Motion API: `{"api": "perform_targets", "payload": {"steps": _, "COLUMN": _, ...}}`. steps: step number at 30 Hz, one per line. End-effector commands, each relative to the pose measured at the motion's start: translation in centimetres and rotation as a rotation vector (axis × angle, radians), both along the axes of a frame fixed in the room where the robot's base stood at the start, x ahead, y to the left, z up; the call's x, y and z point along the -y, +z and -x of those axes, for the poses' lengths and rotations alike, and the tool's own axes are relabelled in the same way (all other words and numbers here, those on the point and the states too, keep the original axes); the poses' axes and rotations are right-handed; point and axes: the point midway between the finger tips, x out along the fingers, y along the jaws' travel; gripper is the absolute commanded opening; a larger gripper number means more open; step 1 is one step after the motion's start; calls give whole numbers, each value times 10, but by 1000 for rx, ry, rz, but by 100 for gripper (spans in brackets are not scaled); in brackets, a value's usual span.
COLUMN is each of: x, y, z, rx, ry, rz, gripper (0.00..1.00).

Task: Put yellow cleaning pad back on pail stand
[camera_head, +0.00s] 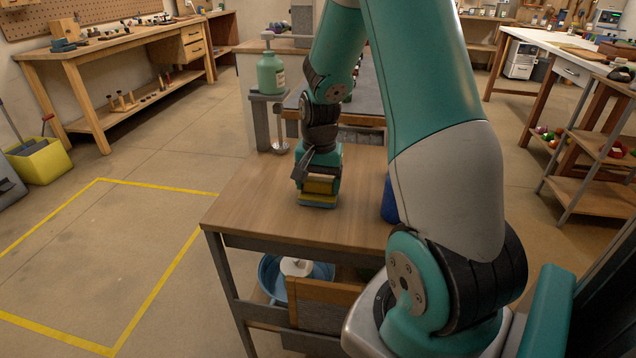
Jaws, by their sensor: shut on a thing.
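My gripper (319,180) points down over the wooden table top, near its middle. It is shut on the yellow cleaning pad (320,187), which shows between and below the fingers. Directly under the pad is a flat blue-and-yellow piece (317,200) at the table surface. I cannot tell whether the pad touches it or is just above it. I cannot pick out the pail stand for certain. A blue pail or basin (268,277) sits on the shelf under the table, partly hidden by the table.
A blue object (389,204) stands on the table, mostly hidden by my arm. A green bottle (270,74) stands on a small platform behind the table. The table's left side (245,205) is bare. A yellow bucket (40,160) is on the floor far left.

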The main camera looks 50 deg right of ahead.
Motion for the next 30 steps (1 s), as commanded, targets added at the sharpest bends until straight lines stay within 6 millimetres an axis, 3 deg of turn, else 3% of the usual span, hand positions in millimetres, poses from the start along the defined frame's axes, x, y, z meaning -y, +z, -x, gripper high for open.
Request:
{"api": "perform_targets", "payload": {"steps": 5, "x": 0, "y": -3, "z": 0, "rx": 0, "ry": 0, "rz": 0, "gripper": 38}}
{"api": "perform_targets", "payload": {"steps": 6, "x": 0, "y": -3, "z": 0, "rx": 0, "ry": 0, "rz": 0, "gripper": 78}}
{"api": "perform_targets", "payload": {"steps": 9, "x": 0, "y": -2, "z": 0, "rx": 0, "ry": 0, "rz": 0, "gripper": 100}}
{"api": "perform_targets", "payload": {"steps": 16, "x": 0, "y": -1, "z": 0, "rx": 0, "ry": 0, "rz": 0, "gripper": 100}}
{"api": "perform_targets", "payload": {"steps": 20, "x": 0, "y": 10, "z": -1, "rx": 2, "ry": 0, "rz": 1, "gripper": 100}}
{"api": "perform_targets", "payload": {"steps": 30, "x": 1, "y": 83, "z": 0, "rx": 5, "ry": 0, "rz": 3, "gripper": 100}}
